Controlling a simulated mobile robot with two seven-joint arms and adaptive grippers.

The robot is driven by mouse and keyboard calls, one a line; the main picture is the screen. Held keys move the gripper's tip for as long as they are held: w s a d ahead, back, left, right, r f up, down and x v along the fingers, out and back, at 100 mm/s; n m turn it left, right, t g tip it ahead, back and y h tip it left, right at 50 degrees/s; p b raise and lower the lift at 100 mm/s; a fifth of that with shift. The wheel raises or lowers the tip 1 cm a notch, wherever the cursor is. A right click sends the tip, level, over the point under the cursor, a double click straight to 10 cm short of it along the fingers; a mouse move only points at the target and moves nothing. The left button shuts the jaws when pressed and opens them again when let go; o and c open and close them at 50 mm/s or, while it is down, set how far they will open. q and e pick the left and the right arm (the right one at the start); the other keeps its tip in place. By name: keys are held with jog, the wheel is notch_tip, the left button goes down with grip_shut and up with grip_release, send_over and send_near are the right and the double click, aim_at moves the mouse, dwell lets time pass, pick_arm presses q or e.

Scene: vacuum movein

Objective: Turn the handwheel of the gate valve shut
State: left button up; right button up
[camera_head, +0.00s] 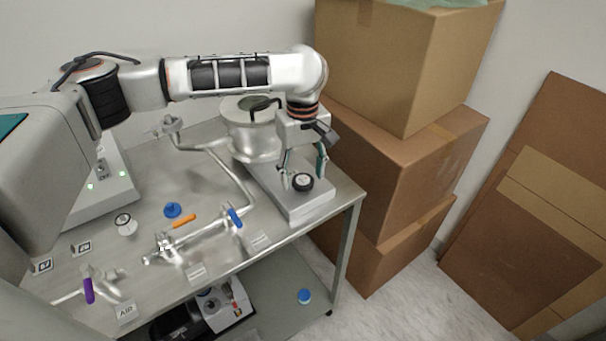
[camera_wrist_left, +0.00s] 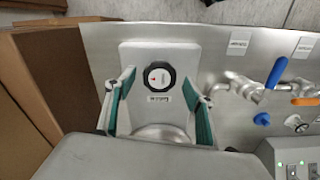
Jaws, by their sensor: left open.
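The black round handwheel (camera_head: 303,182) sits on the flat grey valve body (camera_head: 310,208) at the right end of the steel bench. In the left wrist view the handwheel (camera_wrist_left: 160,76) has a white centre with a small red mark. A small label lies beside it. My left gripper (camera_head: 303,176) is open above the handwheel, with one finger on each side. In the left wrist view its fingers (camera_wrist_left: 157,98) stand wide apart and nothing is between them in their grip. I cannot tell the exact height gap. My right gripper is not in view.
A metal chamber (camera_head: 250,140) stands behind the valve body. Pipes with a blue lever (camera_head: 235,218), an orange lever (camera_head: 184,220) and a purple lever (camera_head: 88,290) cross the bench. Cardboard boxes (camera_head: 400,165) are stacked close on the right.

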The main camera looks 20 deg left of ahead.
pick_arm(q)
jog(key=shift+f, duration=0.4)
jog(key=c, duration=1.1)
